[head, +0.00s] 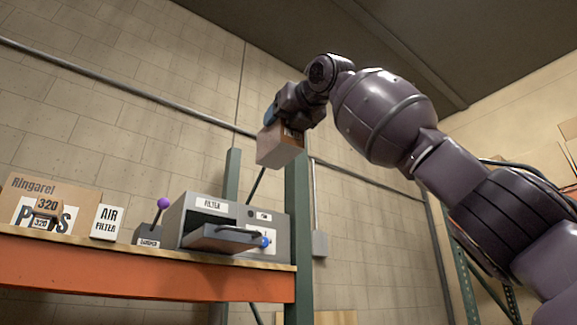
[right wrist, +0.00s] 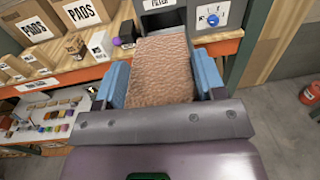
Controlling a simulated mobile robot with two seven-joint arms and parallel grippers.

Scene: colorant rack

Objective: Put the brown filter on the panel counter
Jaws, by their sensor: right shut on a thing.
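The brown filter (head: 279,147) is a rough-surfaced block held in the air, above and slightly right of the grey filter panel (head: 272,219). My right gripper (right wrist: 162,72) is shut on the brown filter (right wrist: 160,65), with a blue finger on each side of it. In the head view, the right gripper (head: 279,118) holds it from above. The panel stands on the wooden counter (head: 225,259). It has a FILTER label, a drawer-like tray pulled out in front (head: 225,238), and a blue knob (head: 264,241). My left gripper is in neither view.
A purple-knobbed lever (head: 151,222) stands left of the panel. Further left are a white AIR FILTER box (head: 107,222) and cardboard boxes (head: 48,196). A green upright post (head: 298,235) rises beside the panel. A lower shelf (right wrist: 75,105) holds many small items.

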